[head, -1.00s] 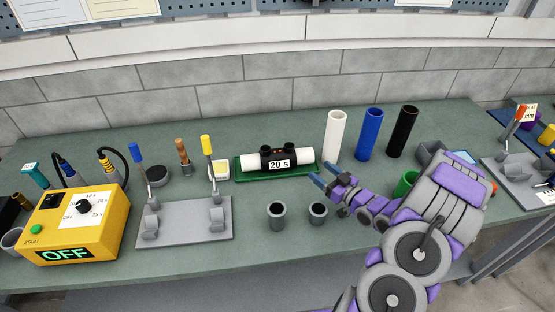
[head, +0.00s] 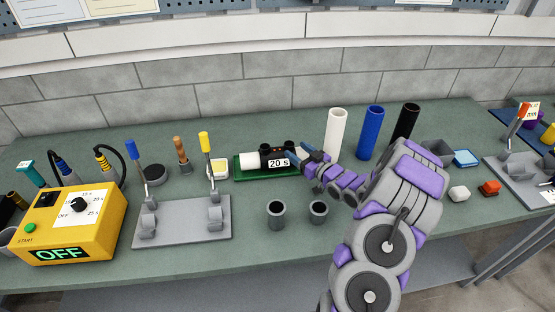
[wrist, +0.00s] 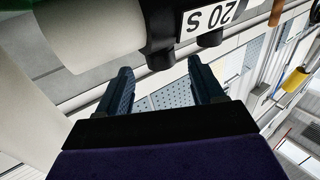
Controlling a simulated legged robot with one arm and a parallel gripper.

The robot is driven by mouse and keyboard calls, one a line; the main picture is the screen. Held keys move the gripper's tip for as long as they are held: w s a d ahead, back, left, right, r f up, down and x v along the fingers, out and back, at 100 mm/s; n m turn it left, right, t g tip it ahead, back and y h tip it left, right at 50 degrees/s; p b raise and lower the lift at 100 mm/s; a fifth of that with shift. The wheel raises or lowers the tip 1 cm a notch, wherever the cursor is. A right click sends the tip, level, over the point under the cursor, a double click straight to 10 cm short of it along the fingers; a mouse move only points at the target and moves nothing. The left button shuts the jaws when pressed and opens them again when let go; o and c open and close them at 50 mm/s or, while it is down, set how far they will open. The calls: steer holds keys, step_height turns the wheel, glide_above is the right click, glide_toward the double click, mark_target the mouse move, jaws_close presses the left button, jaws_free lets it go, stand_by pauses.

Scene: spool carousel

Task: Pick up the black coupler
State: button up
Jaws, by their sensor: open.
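The black coupler (head: 270,152) lies level on the green tray (head: 243,177), with a white label reading 20 s on its front. A white pipe (head: 249,162) sticks out of its left end; its right end is covered by my gripper. My gripper (head: 308,158) is open at the coupler's right side. In the wrist view the coupler (wrist: 160,30) fills the top, upside down, with a white pipe (wrist: 90,30) to its left. The open fingers (wrist: 157,75) point at it with nothing between them; I cannot tell if they touch it.
White (head: 336,130), blue (head: 371,132) and black (head: 404,125) pipes stand upright behind my arm. Two grey cups (head: 276,215) stand in front of the tray. A grey clamp fixture (head: 183,226) and yellow control box (head: 74,228) are to the left.

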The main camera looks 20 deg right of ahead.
mark_target(293, 147)
steer(key=b+x, duration=0.1)
steer(key=x, duration=0.3)
steer(key=shift+a, duration=0.1)
steer(key=shift+w, duration=0.45)
steer(key=shift+c, duration=0.3)
jaws_close()
steer(key=shift+r, duration=0.1)
stand_by(0.6)
